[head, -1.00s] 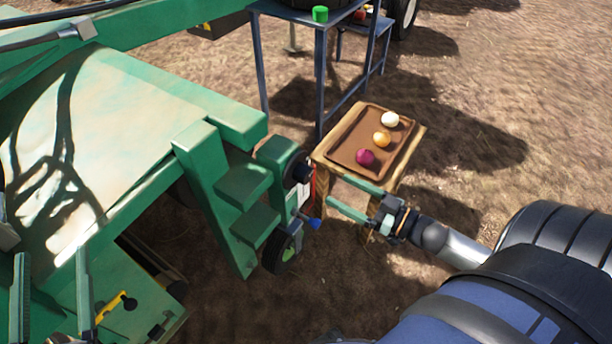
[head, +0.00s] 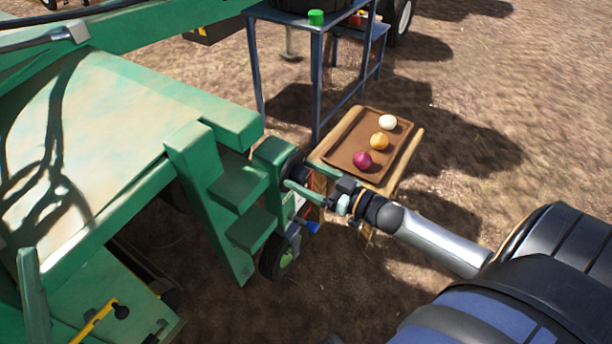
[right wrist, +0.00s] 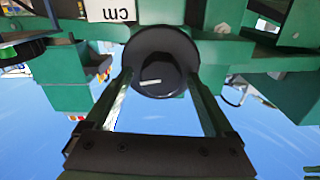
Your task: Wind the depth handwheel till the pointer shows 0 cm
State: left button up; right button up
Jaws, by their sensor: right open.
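The depth handwheel seems to be the dark round knob in the right wrist view (right wrist: 158,62), with a pale line on its face. My left gripper is not in view.
A wooden stand with a brown tray (head: 402,160) holding three onions is just beyond my right gripper. A blue handle (head: 313,227) and a small black wheel (head: 280,258) are below. Green steps (head: 238,185) stand to the left. Open soil lies right.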

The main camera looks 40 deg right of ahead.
jog(key=shift+c, duration=0.3)
jog(key=c, duration=1.3)
jog(key=shift+n, duration=0.3)
